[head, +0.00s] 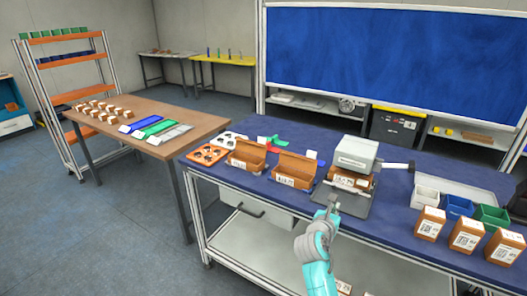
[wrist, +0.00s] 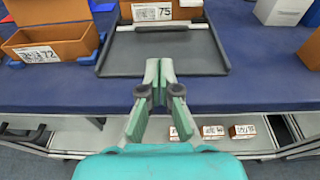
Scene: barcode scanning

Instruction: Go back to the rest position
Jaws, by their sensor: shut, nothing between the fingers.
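My gripper (wrist: 158,68) is shut and empty in the wrist view, its green fingertips together. It points at the front edge of a grey tray (wrist: 193,61) on the blue workbench. In the head view my gripper (head: 333,201) is at the bench's front edge, just in front of the scanner station. A brown box (wrist: 164,12) with a label reading 75 stands at the back of the tray, apart from my fingers. In the head view this box (head: 349,180) sits under a grey-white scanner head (head: 356,154).
Open brown boxes (head: 295,170) stand left of the station. Labelled brown boxes (head: 466,236) and small white, blue and green bins (head: 458,207) are on the right. Several labelled boxes (wrist: 213,131) lie on the lower shelf. A wooden table (head: 193,123) stands at the left; floor between is clear.

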